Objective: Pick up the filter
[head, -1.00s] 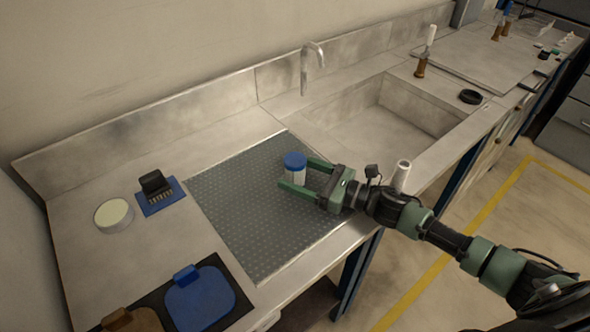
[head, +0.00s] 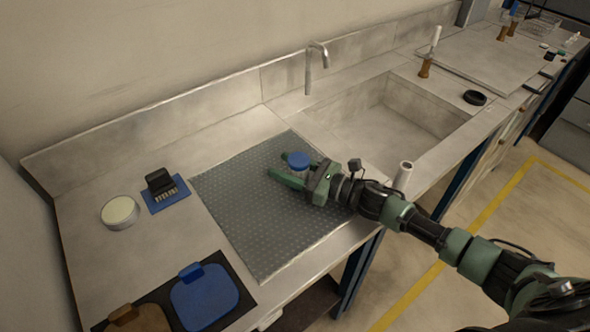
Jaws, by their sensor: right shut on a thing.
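My right gripper (head: 290,173) reaches in from the right, low over the mat. Its green fingers are on either side of the filter and shut on it. The gripper hides most of the white body, so only the cap and a little below it show. The filter appears to be still at mat level. My left gripper is not in view.
A sink (head: 385,120) with a tap (head: 318,65) lies behind the arm. A white upright tube (head: 403,175) stands close to the forearm. A round tin (head: 119,212), a black device on a blue base (head: 163,190) and a blue paddle (head: 205,295) are left. The mat's left part is clear.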

